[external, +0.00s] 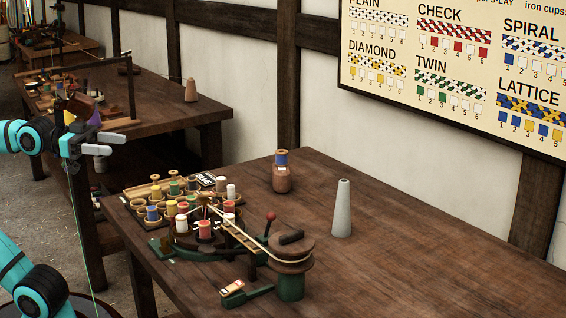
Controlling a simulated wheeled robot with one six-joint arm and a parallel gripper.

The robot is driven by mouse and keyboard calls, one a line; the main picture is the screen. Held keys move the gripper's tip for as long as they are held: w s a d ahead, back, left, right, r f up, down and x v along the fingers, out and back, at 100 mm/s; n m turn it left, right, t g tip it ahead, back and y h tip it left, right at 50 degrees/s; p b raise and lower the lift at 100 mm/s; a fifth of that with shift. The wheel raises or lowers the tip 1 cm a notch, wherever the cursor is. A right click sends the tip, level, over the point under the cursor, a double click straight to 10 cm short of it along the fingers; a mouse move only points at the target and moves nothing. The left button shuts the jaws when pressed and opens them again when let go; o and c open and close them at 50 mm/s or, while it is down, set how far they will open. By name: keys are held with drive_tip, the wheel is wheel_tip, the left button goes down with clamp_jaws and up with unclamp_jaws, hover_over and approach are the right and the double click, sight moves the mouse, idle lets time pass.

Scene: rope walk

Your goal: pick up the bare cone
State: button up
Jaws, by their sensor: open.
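A tall pale grey cone (342,210) stands upright on the near wooden table (430,250), right of the middle, with no thread visible on it. A smaller tan cone (191,91) stands on the table farther back; whether it is bare or wound is too small to tell. My gripper (110,144) is at the left, raised and open, with nothing between its fingers. It is well apart from both cones.
A braiding machine (205,232) with several coloured bobbins and a wooden take-up drum (291,252) fills the near table's left part. A brown pot with a blue spool (282,176) stands behind it. The table right of the grey cone is clear. A pattern board (460,75) hangs on the wall.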

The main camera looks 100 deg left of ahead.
drive_tip(key=shift+r, duration=0.1)
drive_tip(key=shift+c, duration=0.5)
drive_tip(key=w+a+r+n+g+y, duration=0.1)
drive_tip(key=w+a+r+g, duration=0.1)
drive_tip(key=w, duration=0.4)
drive_tip(key=w+a+r+g, duration=0.1)
drive_tip(key=w+a+r, duration=0.15)
drive_tip(key=w, duration=0.45)
drive_tip(key=n+g, duration=0.4)
drive_tip(key=g, duration=0.6)
hover_over(343, 181)
drive_tip(key=s+d, duration=0.2)
drive_tip(key=s, duration=0.3)
wheel_tip(343, 181, down, 8)
drive_tip(key=shift+y, duration=0.4)
drive_tip(key=x, duration=1.1)
drive_tip(key=shift+a+f, duration=0.15)
drive_tip(key=shift+f, duration=0.1)
drive_tip(key=shift+x, duration=2.65)
